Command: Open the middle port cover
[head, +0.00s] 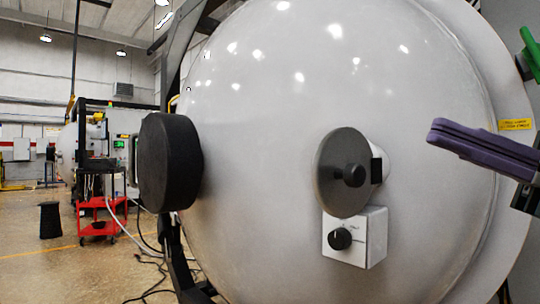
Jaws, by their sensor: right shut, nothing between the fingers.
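The port cover (330,160) is a round dark grey disc with a black knob (350,175) at its centre. It sits in front of a short white port tube (383,168) on the large white furnace door. A dark bracket shows at the cover's right edge. I cannot tell whether the cover is fully seated on the tube. My right gripper (435,133) has purple fingers, shut with nothing between them. It comes in from the right, apart from the cover and its knob. My left gripper is out of view.
A white box with a black dial (340,238) is mounted just below the cover. A thick black cylinder (172,162) sticks out at the door's left. A green handle (531,50) is at the upper right. A red cart (98,215) and floor cables are at the left.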

